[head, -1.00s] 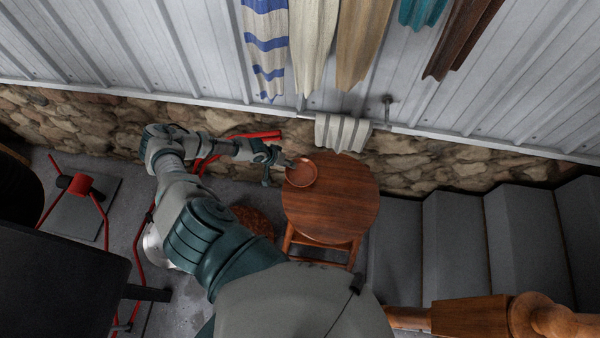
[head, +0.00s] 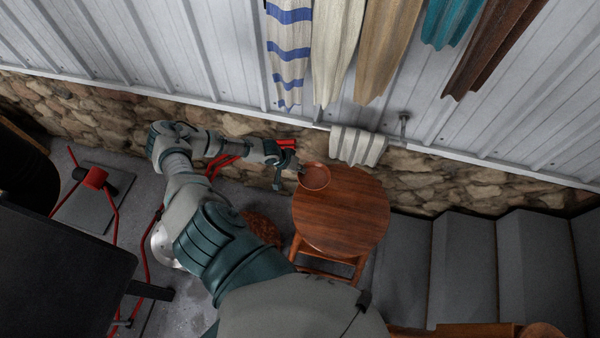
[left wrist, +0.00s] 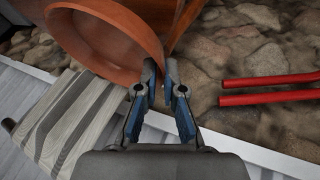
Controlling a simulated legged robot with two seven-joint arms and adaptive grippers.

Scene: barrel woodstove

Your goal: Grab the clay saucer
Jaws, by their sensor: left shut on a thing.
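The clay saucer (head: 316,176) is a round, shallow, reddish-brown dish at the upper left edge of the round wooden stool (head: 345,218) in the head view. It overlaps the stool's edge and appears raised off the seat. My left gripper (head: 299,170) comes from the left and is shut on the saucer's near-left rim. In the left wrist view the saucer (left wrist: 105,38) fills the upper left, its rim running between the two fingertips (left wrist: 160,72). The fingers hide a small part of the rim. My right gripper is not in view.
A stone wall (head: 430,180) with a white metal panel above stands behind the stool. Cloths (head: 335,50) hang there, and a grey-white cloth (head: 357,147) hangs just above the stool. Grey steps (head: 465,265) lie right. Red tubing (head: 222,165) is near my left forearm.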

